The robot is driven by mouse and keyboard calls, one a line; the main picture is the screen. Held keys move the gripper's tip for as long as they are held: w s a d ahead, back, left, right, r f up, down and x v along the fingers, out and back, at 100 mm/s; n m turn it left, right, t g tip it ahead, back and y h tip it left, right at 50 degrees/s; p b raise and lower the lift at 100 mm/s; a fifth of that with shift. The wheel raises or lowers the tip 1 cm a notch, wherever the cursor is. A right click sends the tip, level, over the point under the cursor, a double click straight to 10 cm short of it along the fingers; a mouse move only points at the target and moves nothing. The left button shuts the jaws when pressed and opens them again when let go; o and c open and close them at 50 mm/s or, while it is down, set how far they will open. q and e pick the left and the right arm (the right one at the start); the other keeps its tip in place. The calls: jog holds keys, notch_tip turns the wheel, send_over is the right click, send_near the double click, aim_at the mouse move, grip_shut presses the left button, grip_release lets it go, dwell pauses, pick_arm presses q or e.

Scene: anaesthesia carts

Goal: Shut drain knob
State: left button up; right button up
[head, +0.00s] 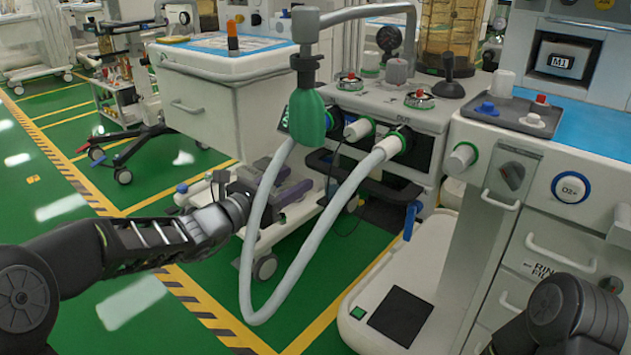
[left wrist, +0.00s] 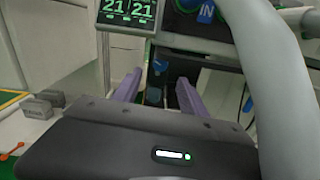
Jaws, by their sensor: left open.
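No part is clearly marked as the drain knob, and I cannot tell which one it is. A dark grey knob (head: 512,175) sits on the white cart's front panel at the right. In the left wrist view a small blue part (left wrist: 152,95) shows in the dark space between and beyond the fingertips. My left gripper (head: 289,184) is open, with purple fingers, in front of the anaesthesia machine and behind the hanging grey hose. Its spread fingers also show in the left wrist view (left wrist: 159,92), with nothing between them. My right arm shows at the lower right; its gripper is out of frame.
The grey hose (head: 248,285) loops low across my left gripper. A green bag (head: 307,115) hangs above it. A black rail (head: 375,186) runs under the machine's ports. A white base (head: 372,335) juts out at the right.

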pick_arm(q)
jog(key=b+x, duration=0.2)
jog(key=x, duration=0.6)
jog(key=shift+c, duration=0.4)
grip_shut()
dwell(0.4)
